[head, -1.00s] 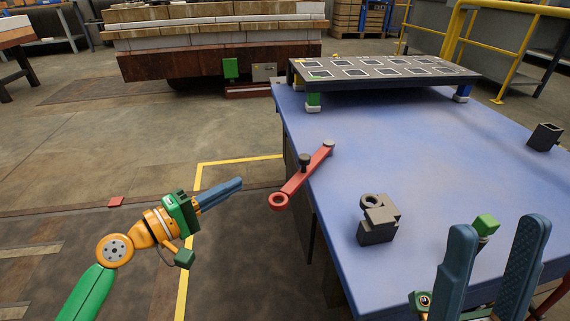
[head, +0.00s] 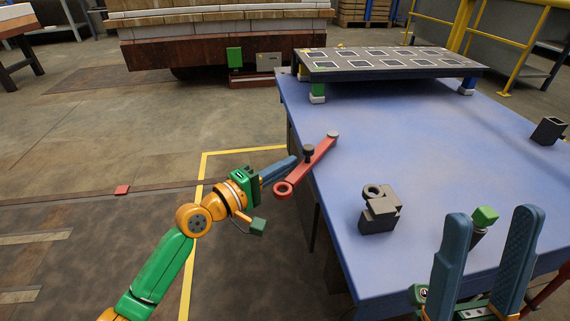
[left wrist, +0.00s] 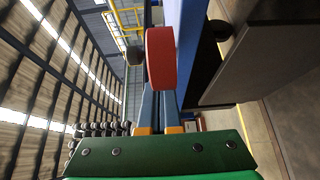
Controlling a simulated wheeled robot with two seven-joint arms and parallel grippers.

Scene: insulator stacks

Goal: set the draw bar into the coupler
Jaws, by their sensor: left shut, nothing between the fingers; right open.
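The draw bar looks to be the red bar (head: 318,158) with a ring at its near end and a dark knob on top. It lies across the table's left edge, ring end overhanging. Its red end (left wrist: 161,58) is large in the left wrist view. A dark grey block with a ring on top (head: 380,213), likely the coupler, stands on the table near the left edge. My left gripper (head: 293,162) is shut and empty, its tips close beside the bar; contact cannot be told. My right gripper (head: 492,222) is open and empty above the table's near right part.
A blue table (head: 440,150) fills the right side, with clear middle. A dark raised rack with square markings (head: 390,60) stands at its back. A dark hollow socket (head: 548,130) is at the right edge. A green-topped piece (head: 485,217) shows between my right fingers.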

